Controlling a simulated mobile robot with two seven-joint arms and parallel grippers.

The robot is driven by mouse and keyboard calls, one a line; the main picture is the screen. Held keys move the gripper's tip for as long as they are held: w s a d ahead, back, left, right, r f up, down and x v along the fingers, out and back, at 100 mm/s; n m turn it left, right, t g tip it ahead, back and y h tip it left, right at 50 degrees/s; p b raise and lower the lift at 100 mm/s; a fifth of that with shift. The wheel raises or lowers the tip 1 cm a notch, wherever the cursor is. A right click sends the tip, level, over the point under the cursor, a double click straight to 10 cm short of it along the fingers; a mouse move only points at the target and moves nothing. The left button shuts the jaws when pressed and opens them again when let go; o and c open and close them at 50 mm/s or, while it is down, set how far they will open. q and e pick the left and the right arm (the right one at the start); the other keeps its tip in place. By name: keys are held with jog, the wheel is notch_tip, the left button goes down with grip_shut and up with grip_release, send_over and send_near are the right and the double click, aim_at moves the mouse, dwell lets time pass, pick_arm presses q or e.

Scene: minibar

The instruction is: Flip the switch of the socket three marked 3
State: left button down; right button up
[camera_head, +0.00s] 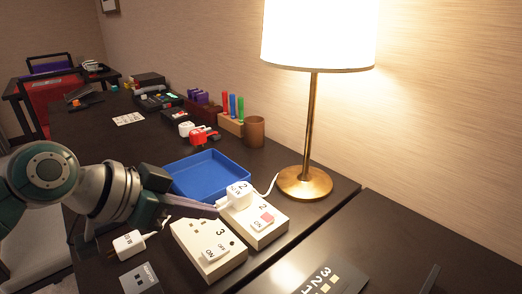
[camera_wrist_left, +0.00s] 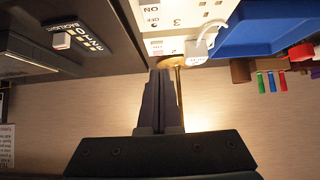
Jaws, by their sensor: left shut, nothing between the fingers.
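The white socket three (camera_head: 190,238), marked 3, lies on the dark table at the front with nothing plugged in. Its white rocker switch (camera_head: 214,253) lies between the ON and OFF marks; its exact tilt is hard to tell. Socket three also shows at the top of the left wrist view (camera_wrist_left: 185,14). My left gripper (camera_head: 213,210) is shut and empty, its fingers reaching over the far edge of socket three, behind the switch. The shut fingers show in the left wrist view (camera_wrist_left: 161,75); contact cannot be told. My right gripper is not in view.
Socket two (camera_head: 262,237), with a plug (camera_head: 239,195) and a reddish switch, stands right beside socket three. A loose white plug (camera_head: 128,244) lies left. A blue tray (camera_head: 207,172) and a lamp (camera_head: 305,183) stand behind. A gap separates the second table at right.

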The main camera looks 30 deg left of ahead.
pick_arm(q)
jog(key=r+p+v, duration=0.1)
jog(key=v, duration=0.5)
jog(key=shift+w+d, duration=0.2)
jog(key=shift+w, duration=0.05)
jog(key=shift+r, duration=0.1)
